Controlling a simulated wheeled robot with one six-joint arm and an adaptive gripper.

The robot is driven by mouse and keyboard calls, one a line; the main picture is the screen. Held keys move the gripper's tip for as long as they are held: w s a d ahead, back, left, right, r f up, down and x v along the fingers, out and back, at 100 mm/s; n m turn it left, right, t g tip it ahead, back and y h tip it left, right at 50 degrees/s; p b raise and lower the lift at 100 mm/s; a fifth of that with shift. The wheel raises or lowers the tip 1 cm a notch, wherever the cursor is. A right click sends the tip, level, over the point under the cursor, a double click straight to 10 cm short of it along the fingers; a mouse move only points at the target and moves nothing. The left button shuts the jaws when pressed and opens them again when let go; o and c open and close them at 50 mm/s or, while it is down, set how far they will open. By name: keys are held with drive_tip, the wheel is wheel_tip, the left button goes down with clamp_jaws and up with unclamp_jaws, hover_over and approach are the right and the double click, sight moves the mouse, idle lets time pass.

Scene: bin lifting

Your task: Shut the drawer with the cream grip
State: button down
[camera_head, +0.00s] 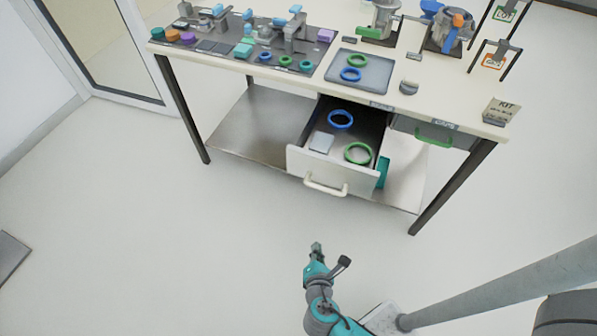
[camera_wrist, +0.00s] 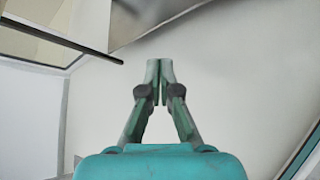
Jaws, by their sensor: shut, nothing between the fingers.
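The drawer (camera_head: 320,172) with the cream grip (camera_head: 326,187) stands pulled out from under the table top in the head view. A blue ring (camera_head: 341,119), a green ring (camera_head: 358,153) and a pale square piece (camera_head: 321,142) lie inside it. My gripper (camera_head: 317,250) is below the drawer in the picture, apart from the grip. In the wrist view my gripper (camera_wrist: 160,72) is shut with its fingertips together and nothing between them. The drawer and its grip do not show in the wrist view.
A grey drawer with a green grip (camera_head: 433,142) sits closed to the right. The table (camera_head: 290,79) carries fixtures, rings and a grey tray (camera_head: 362,72). Its dark right leg (camera_head: 452,188) and lower shelf (camera_head: 245,140) are near. The floor (camera_head: 200,230) in front is clear.

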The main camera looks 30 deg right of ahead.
drive_tip(key=w+a+r+n+h, duration=0.25)
drive_tip(key=w+r+h, duration=0.2)
drive_tip(key=w, duration=0.35)
drive_tip(key=n+h, duration=0.2)
drive_tip(key=h, duration=0.2)
approach(302, 165)
drive_tip(key=shift+m+y, duration=0.25)
drive_tip(key=x, duration=0.7)
drive_tip(key=shift+d, duration=0.1)
